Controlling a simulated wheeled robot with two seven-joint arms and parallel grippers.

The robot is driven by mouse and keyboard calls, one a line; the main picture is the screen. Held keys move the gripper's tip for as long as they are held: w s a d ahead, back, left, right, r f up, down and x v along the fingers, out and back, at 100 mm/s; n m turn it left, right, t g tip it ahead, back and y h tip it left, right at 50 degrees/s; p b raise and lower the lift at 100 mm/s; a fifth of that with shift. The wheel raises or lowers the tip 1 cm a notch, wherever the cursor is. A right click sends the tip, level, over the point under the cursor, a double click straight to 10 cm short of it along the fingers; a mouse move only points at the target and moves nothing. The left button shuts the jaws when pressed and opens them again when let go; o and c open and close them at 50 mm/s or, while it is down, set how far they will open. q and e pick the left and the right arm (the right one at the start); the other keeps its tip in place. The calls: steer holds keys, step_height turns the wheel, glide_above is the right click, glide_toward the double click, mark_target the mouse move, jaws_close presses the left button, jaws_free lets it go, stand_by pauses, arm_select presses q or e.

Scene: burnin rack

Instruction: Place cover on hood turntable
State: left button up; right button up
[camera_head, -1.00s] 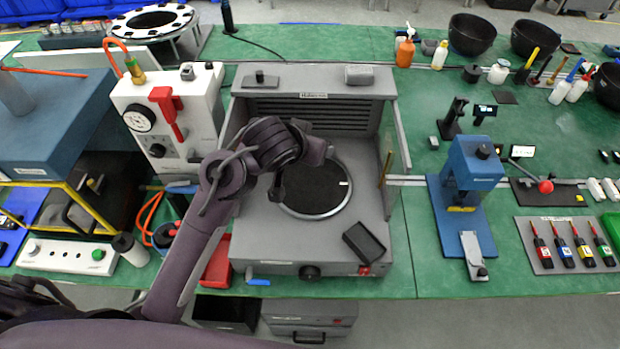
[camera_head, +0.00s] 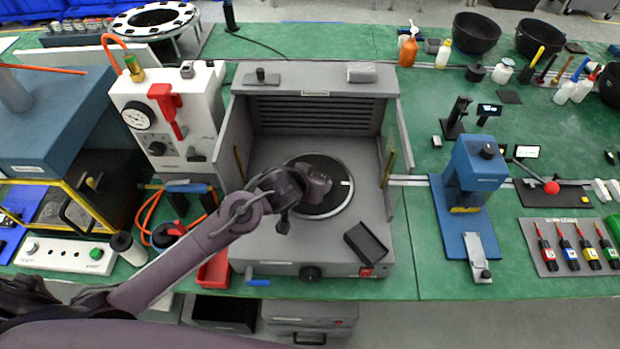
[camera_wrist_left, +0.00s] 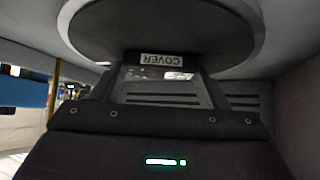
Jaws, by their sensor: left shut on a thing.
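The hood turntable (camera_head: 338,199) is a dark round disc with a pale rim on the floor of the grey open-fronted hood (camera_head: 240,140). In the left wrist view it fills the top as a large disc (camera_wrist_left: 110,25). I cannot tell whether the cover touches the disc. My right gripper is out of view.
A dark open box (camera_head: 366,243) lies at the hood's front right. The hood's side walls and upright brass-coloured rods flank the turntable. A white gauge unit (camera_head: 165,125) stands left of the hood, a blue press (camera_head: 475,175) to the right.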

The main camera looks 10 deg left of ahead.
arm_select(q)
steer(key=shift+f, duration=0.1)
steer(key=o, duration=1)
steer(key=shift+c, duration=0.2)
steer(key=shift+s+r, duration=0.15)
steer(key=shift+r, duration=0.1)
steer(key=v, duration=1.1)
steer(key=shift+s+r, duration=0.25)
steer(key=shift+s, duration=0.05)
